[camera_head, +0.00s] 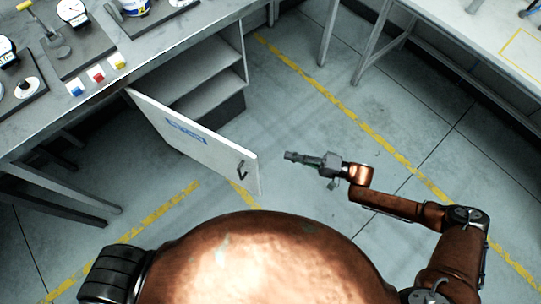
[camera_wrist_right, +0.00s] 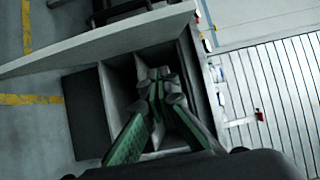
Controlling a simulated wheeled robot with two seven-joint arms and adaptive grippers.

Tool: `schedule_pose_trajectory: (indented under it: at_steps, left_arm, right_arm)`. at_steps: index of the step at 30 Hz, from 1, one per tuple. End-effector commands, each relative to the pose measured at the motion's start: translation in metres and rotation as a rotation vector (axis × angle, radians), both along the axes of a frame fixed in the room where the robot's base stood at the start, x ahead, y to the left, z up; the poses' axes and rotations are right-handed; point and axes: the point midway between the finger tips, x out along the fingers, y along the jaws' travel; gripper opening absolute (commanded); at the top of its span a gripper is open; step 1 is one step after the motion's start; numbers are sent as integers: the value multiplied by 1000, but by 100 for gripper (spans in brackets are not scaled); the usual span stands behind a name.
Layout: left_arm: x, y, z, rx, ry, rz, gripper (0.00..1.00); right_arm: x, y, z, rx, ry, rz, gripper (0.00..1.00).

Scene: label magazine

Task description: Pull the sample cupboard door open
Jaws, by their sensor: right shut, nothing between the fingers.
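The sample cupboard stands under the bench, and its white door (camera_head: 193,138) is swung well open in the head view. The door carries a blue label (camera_head: 186,132) and a dark handle (camera_head: 242,169) near its free edge. My right gripper (camera_head: 288,156) is shut and empty, to the right of the door and apart from the handle. In the right wrist view the gripper (camera_wrist_right: 157,78) shows in front of the open cupboard shelves (camera_wrist_right: 119,90), and the door (camera_wrist_right: 110,38) crosses the upper left. My left gripper is not in view.
The bench top (camera_head: 150,45) at upper left holds gauges, a can and small coloured blocks (camera_head: 97,76). A white table (camera_head: 490,35) stands at upper right. The floor between them, marked with yellow lines (camera_head: 335,97), is clear.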

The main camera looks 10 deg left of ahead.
Motion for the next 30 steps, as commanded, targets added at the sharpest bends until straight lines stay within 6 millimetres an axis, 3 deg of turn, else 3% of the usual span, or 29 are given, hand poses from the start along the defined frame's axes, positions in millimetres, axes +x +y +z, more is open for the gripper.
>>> schedule_pose_trajectory:
  at_steps: [16, 21, 30]
  left_arm:
    - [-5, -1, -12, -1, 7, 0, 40]
    - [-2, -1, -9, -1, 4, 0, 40]
    - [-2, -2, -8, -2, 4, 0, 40]
  right_arm:
    - [7, 101, -1, 2, 2, 2, 0]
    - [-18, 105, 0, 1, 2, 0, 0]
    - [-30, 110, -1, -1, -1, -1, 0]
